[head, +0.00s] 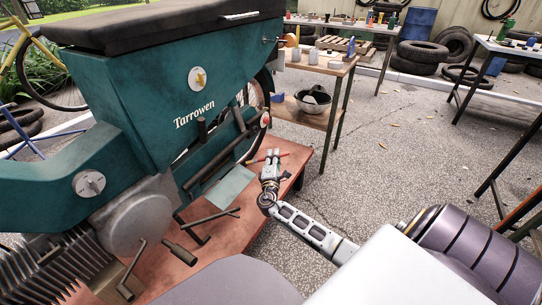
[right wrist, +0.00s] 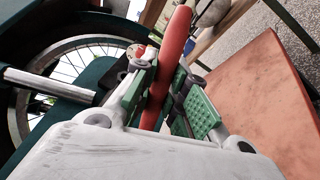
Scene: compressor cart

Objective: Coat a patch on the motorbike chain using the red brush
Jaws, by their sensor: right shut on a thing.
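The motorbike (head: 150,100) is teal with a black seat and stands at the left of the head view. I cannot make out its chain; the lower rear part is dark and partly covered by panels. My right gripper (head: 271,161) is over the right part of the red-brown bench, beside the rear wheel. It is shut on the red brush (right wrist: 177,45). In the right wrist view its red handle runs up between the green finger pads. The bristles are hidden. The rear wheel (right wrist: 75,62) shows at the left of that view. My left gripper is not in view.
Tires lie farther back. Open asphalt lies to the right.

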